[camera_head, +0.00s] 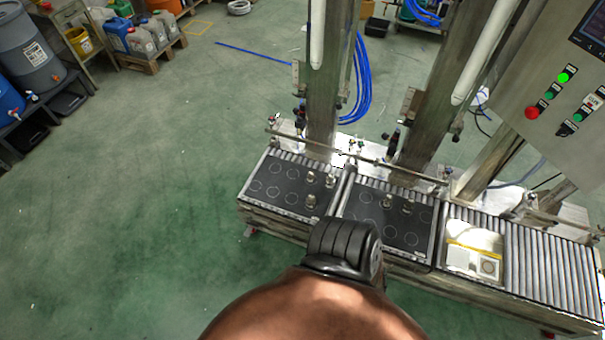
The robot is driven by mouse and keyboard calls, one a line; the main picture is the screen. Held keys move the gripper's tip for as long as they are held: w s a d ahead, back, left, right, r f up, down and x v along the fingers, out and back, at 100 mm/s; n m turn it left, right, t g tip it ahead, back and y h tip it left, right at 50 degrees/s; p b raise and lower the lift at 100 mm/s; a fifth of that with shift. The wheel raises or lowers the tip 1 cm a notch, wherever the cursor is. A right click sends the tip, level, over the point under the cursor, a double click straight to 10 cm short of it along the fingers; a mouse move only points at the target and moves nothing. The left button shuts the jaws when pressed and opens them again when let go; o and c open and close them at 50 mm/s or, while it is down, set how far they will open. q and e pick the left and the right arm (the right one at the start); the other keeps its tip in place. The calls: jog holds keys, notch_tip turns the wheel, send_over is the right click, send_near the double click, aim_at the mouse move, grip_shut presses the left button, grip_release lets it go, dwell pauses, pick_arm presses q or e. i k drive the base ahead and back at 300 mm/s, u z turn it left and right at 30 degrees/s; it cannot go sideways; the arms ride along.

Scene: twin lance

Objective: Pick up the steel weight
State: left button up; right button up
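Several small steel weights stand on two dark trays marked with pale circles. On the left tray (262,201) there is one steel weight at the back (310,177), one at the right (330,180) and one nearer the front (311,201). On the right tray (421,226) one steel weight (387,200) stands near the back and another (407,206) beside it to the right. I cannot tell which one the task means. Neither of my grippers can be made out. A brown rounded form with a black ribbed end at the bottom middle hides part of the right tray's front.
The trays sit on a roller conveyor (550,270). A pale tray with yellow strapping (473,250) lies to their right. Metal posts (322,100) rise behind, and a control panel (560,90) is at the upper right. The green floor (150,210) at left is clear.

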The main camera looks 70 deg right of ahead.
aim_at(311, 176)
jog(key=z, duration=0.6)
jog(key=i, duration=0.9)
jog(key=z, duration=1.2)
jog(key=i, duration=0.35)
jog(key=z, duration=0.3)
